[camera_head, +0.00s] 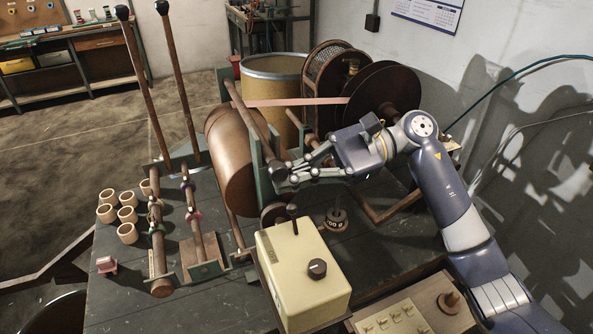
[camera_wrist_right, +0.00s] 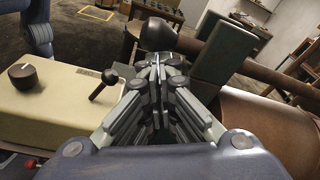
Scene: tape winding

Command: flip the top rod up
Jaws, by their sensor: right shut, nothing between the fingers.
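The top rod (camera_head: 252,118) is a brown wooden bar with a dark round knob at its near end. It slants above the large copper-brown drum (camera_head: 229,160), beside a green upright plate. In the right wrist view the dark knob (camera_wrist_right: 158,34) is just beyond my fingertips, and the rod (camera_wrist_right: 262,75) runs off to the right. My right gripper (camera_head: 289,174) is shut and empty, with its tips close to the knob. It also shows in the wrist view (camera_wrist_right: 158,66). I cannot tell whether the tips touch the knob. My left gripper is not in view.
A cream control box (camera_head: 302,273) with a lever and dial stands in front of the drum. Two tall levers (camera_head: 178,80) rise at the left, near several wooden rings (camera_head: 127,215). A pink tape (camera_head: 290,101) runs to the dark reel (camera_head: 383,92) behind my right arm.

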